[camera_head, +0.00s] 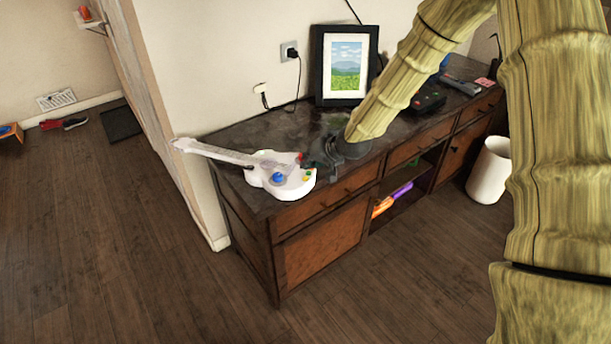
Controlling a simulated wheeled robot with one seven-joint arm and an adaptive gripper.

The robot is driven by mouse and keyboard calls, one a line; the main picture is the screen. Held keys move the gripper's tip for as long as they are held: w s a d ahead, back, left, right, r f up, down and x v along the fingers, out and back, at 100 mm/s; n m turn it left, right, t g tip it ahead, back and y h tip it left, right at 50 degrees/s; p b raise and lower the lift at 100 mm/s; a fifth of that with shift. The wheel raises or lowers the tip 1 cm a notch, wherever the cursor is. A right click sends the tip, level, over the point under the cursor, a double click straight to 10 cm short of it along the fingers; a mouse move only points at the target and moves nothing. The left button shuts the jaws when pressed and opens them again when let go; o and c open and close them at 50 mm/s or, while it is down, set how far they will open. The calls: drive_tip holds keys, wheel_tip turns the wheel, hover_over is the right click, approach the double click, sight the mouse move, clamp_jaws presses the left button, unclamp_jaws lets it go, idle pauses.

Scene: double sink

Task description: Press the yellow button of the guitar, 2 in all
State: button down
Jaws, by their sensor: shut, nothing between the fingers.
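The toy guitar (262,160) is white and lies on the left end of the dark cabinet top. Its neck points left, past the cabinet's edge. A large blue button (278,177) sits on its body, with small red and green buttons near its right side. A small yellowish spot by the green one may be the yellow button, but it is too small to be sure. My gripper (326,158) is dark, shut and empty, just right of the guitar's body. I cannot tell whether it touches the guitar.
The cabinet (320,247) has drawers and an open shelf. A framed picture (345,65) stands at the back, against the wall. A black device (428,101) is farther right. A white bin (489,172) stands on the floor. My arm covers much of the right side.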

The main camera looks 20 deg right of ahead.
sight(307, 177)
wheel_tip(307, 177, up, 3)
drive_tip(key=shift+f+p, duration=0.1)
drive_tip(key=shift+p, duration=0.75)
idle(1.4)
drive_tip(key=r+n+p, duration=0.1)
drive_tip(key=n, duration=0.5)
drive_tip(key=a+r+n+p, duration=0.1)
drive_tip(key=n, duration=0.5)
drive_tip(key=s+r+n, duration=0.1)
drive_tip(key=r+n, duration=0.1)
drive_tip(key=n, duration=0.5)
drive_tip(key=shift+a+y+p, duration=0.4)
drive_tip(key=shift+f, duration=0.15)
drive_tip(key=shift+f+b, duration=2.6)
drive_tip(key=shift+f, duration=1.7)
